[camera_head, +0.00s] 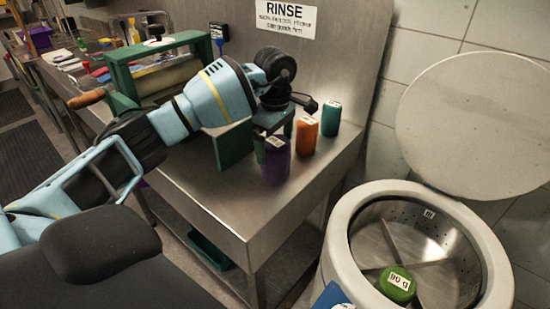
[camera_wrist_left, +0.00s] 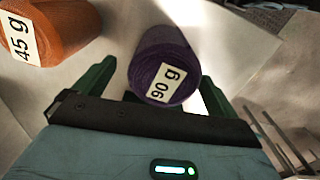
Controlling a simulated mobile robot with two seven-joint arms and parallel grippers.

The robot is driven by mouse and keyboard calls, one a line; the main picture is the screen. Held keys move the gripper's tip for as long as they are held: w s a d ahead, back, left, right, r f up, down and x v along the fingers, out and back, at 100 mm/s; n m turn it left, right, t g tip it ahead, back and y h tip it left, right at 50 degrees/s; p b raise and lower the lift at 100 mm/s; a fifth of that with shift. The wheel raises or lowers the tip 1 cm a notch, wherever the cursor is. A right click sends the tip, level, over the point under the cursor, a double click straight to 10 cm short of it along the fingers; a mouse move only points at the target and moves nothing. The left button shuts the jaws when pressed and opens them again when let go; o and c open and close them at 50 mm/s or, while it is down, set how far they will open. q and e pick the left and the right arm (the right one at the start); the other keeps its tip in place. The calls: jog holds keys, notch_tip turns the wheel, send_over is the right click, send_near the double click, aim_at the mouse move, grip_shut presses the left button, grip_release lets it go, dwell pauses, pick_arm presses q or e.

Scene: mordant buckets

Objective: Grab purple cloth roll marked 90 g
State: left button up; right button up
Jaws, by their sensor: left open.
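The purple cloth roll (camera_head: 277,163) stands upright on the steel counter near its right end. In the left wrist view the purple roll (camera_wrist_left: 164,62) shows its 90 g label, between the two green fingers. My left gripper (camera_head: 273,140) is open and reaches down over the roll, a finger to each side of it. The same gripper fills the lower part of the left wrist view (camera_wrist_left: 152,80). I cannot tell whether the fingers touch the roll. My right gripper is not in view.
An orange roll (camera_head: 306,136), marked 45 g in the wrist view (camera_wrist_left: 48,32), stands close beside the purple one. A teal roll (camera_head: 331,119) stands behind it. A round drum (camera_head: 345,225) with an open lid (camera_head: 475,120) holds a green 90 g roll (camera_head: 397,284). A green wringer frame (camera_head: 236,146) stands left.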

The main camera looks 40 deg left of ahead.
aim_at(276, 169)
pick_arm(q)
jog(key=f, duration=0.4)
jog(key=shift+s+d+f+p, duration=0.1)
jog(key=shift+s+f+p, duration=0.1)
jog(key=shift+f+p, duration=0.15)
jog(key=shift+c, duration=0.3)
jog(key=c, duration=1.2)
